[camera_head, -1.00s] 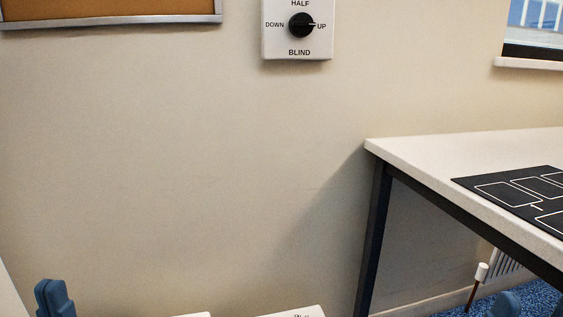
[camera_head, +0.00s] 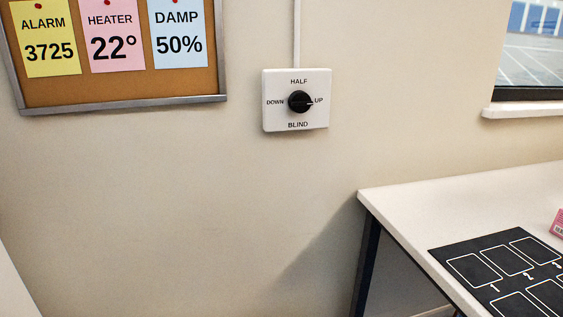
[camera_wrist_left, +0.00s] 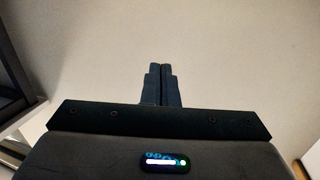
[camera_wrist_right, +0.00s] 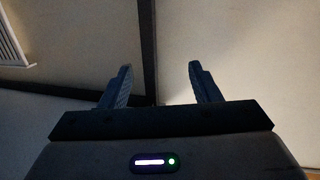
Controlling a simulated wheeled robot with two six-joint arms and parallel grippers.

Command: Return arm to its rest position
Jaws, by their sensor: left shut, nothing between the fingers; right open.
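My left gripper (camera_wrist_left: 161,80) shows in the left wrist view with its two fingers together and nothing between them. It faces a plain pale surface. My right gripper (camera_wrist_right: 160,80) shows in the right wrist view with its fingers spread apart and empty. A dark upright post and pale surfaces lie beyond it. Neither gripper shows in the head view now. The blind switch (camera_head: 296,100) is on the wall in the head view, with its black knob (camera_head: 300,102) pointing right at UP.
A white table (camera_head: 420,205) with a dark frame stands at the right, bearing a black mat (camera_head: 480,262) with white outlines. A pink item (camera_head: 558,224) is at the right edge. A corkboard (camera_head: 120,94) with three notes hangs upper left, and a window sill (camera_head: 530,108) is upper right.

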